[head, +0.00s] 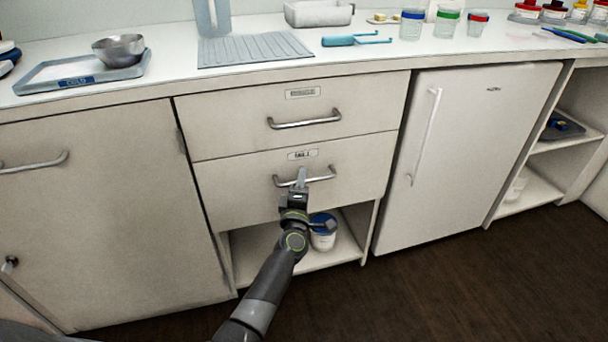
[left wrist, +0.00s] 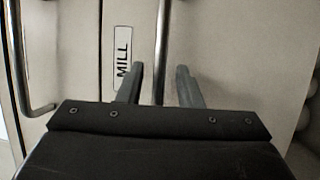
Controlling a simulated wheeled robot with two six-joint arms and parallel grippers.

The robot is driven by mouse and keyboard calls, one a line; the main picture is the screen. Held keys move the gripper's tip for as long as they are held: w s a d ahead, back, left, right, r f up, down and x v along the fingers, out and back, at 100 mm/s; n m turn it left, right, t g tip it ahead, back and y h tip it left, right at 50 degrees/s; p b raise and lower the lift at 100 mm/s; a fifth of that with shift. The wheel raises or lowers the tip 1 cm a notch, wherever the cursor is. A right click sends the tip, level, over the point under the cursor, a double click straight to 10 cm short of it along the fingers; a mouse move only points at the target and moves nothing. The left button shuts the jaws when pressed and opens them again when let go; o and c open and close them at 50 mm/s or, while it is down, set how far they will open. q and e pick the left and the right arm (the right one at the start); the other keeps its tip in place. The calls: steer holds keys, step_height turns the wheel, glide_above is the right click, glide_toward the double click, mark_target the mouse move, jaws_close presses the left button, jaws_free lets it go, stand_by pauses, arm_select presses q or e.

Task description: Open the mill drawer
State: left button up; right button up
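The mill drawer (head: 235,183) is the lower of two drawers under the counter. Its front looks flush with the upper one, so it appears shut. Its label (left wrist: 122,58) reads MILL in the left wrist view. Its metal bar handle (head: 322,178) also shows in the left wrist view (left wrist: 163,45). My left gripper (head: 300,177) is at the middle of this handle. In the left wrist view its two fingers (left wrist: 160,84) are apart, with the bar between them and a gap on each side. My right gripper is not in view.
The upper drawer (head: 230,118) has a similar handle (head: 305,120). An open shelf below holds a blue-lidded white tub (head: 322,238). A cabinet door (head: 90,200) stands left and a white fridge (head: 465,150) right. The dark floor (head: 470,285) in front is clear.

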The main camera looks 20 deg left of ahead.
arm_select(q)
jaws_close()
stand_by(0.5)
